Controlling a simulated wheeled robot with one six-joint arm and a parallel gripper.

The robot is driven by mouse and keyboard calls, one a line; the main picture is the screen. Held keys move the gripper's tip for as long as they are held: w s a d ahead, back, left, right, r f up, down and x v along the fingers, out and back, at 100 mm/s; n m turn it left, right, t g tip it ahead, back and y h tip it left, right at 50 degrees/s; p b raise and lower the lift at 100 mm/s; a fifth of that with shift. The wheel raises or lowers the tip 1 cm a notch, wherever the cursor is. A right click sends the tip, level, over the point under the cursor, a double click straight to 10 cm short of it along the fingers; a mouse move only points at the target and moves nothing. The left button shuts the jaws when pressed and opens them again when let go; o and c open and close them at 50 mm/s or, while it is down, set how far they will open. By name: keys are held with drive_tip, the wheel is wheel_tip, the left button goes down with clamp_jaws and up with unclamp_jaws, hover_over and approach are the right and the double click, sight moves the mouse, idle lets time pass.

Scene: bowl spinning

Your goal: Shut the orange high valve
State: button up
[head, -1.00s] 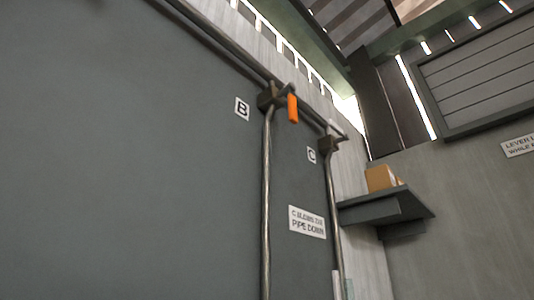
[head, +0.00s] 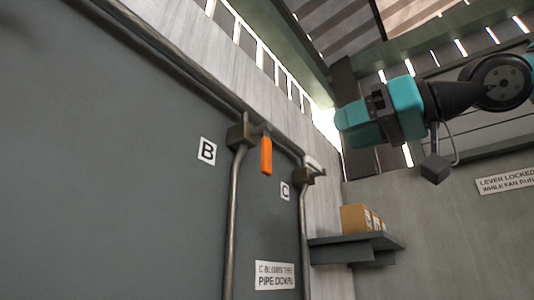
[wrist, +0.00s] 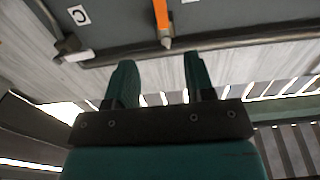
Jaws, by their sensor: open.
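The orange valve lever (head: 266,155) hangs down beside the vertical pipe (head: 233,210) near the label B. Its valve body (head: 241,133) sits where that pipe meets the sloping upper pipe. My gripper (head: 345,124) is at the upper right in the head view, to the right of the lever and apart from it. In the wrist view my gripper (wrist: 159,68) shows two teal fingers spread apart with nothing between them. The orange lever (wrist: 161,14) is beyond the fingertips at the top edge, cut off by the frame.
A shelf (head: 355,249) with cardboard boxes (head: 362,219) juts out at lower right. The grey panel (head: 110,160) at left is bare. A sign (head: 506,183) hangs at right.

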sight(269, 157)
drive_tip(key=p+x, duration=0.4)
drive_tip(key=x, duration=1.2)
drive_tip(key=shift+r, duration=0.1)
drive_tip(key=shift+w+a, duration=0.2)
drive_tip(key=shift+a, duration=0.05)
clamp_jaws()
